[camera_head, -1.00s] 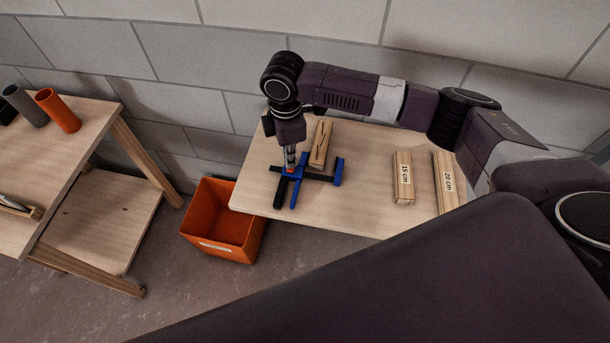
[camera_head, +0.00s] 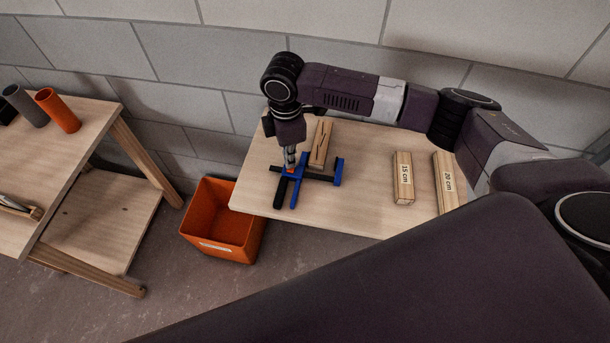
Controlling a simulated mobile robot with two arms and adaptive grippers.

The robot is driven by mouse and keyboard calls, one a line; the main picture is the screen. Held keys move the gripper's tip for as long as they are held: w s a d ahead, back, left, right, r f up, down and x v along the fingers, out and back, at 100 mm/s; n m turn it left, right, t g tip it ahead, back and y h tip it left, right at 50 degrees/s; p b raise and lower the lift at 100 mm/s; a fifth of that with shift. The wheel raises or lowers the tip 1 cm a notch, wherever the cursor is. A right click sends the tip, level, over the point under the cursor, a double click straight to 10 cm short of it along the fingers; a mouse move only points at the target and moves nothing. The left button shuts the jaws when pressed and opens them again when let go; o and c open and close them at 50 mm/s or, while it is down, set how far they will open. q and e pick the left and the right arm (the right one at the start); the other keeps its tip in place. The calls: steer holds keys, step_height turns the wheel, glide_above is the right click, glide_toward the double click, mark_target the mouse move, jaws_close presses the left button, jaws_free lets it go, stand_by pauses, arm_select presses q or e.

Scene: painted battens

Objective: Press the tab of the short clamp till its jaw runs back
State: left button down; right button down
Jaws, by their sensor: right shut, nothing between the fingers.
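The short clamp (camera_head: 318,177) lies on the wooden table, with a dark bar, a blue jaw at each end and a black handle pointing to the front. A small orange-red tab (camera_head: 291,170) shows at its left part. My right gripper (camera_head: 290,165) is shut and empty, pointing down with its fingertips at the tab. They look to be touching it, but I cannot tell for sure. The gripper partly hides the left jaw. My left gripper is not in view.
A wooden batten (camera_head: 321,144) with dark marks lies just behind the clamp. Battens marked 15 cm (camera_head: 403,170) and 20 cm (camera_head: 446,178) lie at the right. An orange bin (camera_head: 222,245) stands on the floor left of the table (camera_head: 350,217). A second wooden bench (camera_head: 75,150) is farther left.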

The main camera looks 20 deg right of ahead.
steer(key=shift+f+b, duration=0.3)
steer(key=shift+f, duration=0.85)
stand_by(1.2)
stand_by(0.4)
step_height(320, 180, up, 6)
steer(key=p, duration=0.6)
steer(key=shift+r, duration=0.1)
stand_by(0.4)
